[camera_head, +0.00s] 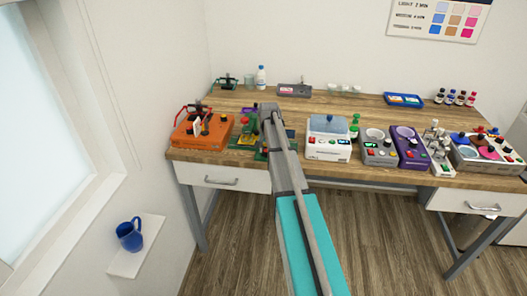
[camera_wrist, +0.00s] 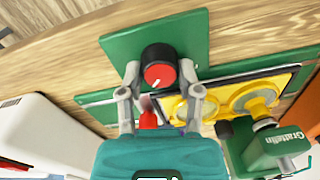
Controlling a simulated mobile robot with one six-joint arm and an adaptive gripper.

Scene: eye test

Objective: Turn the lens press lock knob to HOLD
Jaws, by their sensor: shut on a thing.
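The lock knob (camera_wrist: 160,58) is black with a red face and a short white pointer line that slants to the lower left. It sits on a green plate (camera_wrist: 190,28) in the wrist view. My gripper (camera_wrist: 158,74) has its two fingers on either side of the knob, shut on it. No HOLD mark can be read. The yellow and green press body (camera_wrist: 275,148) stands right of the gripper. In the head view my arm covers the knob, and part of the press (camera_head: 246,140) shows left of the arm.
A red piece (camera_wrist: 148,117) shows between the finger bases. On the wooden table (camera_head: 225,97), an orange device (camera_head: 190,138) stands left of the press and a white machine (camera_head: 327,150) stands right of my arm. Several other devices fill the right side.

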